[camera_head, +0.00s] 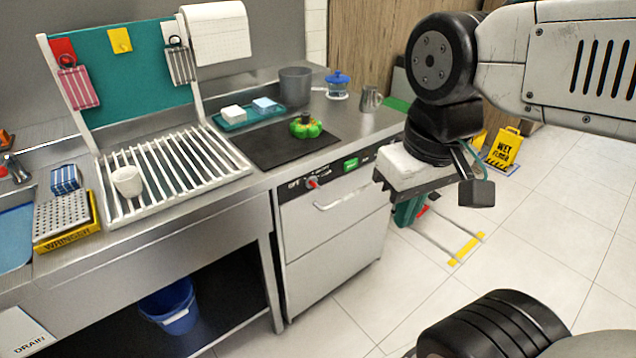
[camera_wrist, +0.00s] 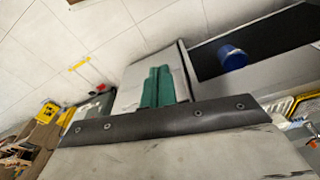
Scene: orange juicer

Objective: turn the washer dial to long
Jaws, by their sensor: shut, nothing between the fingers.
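The washer (camera_head: 335,235) is a steel front-panel machine under the counter. Its dial (camera_head: 313,183) is a small red-marked knob on the dark control strip, beside an OFF label. The pointer's exact setting is too small to read. A lit green display (camera_head: 350,164) sits to the right of the dial. My gripper (camera_head: 405,217) is to the right of the washer, apart from the dial, with green fingers pointing down. In the wrist view the green fingers (camera_wrist: 159,72) are together and empty, in front of the washer's pale face (camera_wrist: 128,92). The dial is not visible there.
The counter above holds a dark mat (camera_head: 270,151) with a green object (camera_head: 305,127), a drying rack (camera_head: 165,170) and a metal cup (camera_head: 370,99). A blue bucket (camera_head: 170,308) stands underneath. A yellow wet-floor sign (camera_head: 505,148) stands behind my arm. The floor before the washer is clear.

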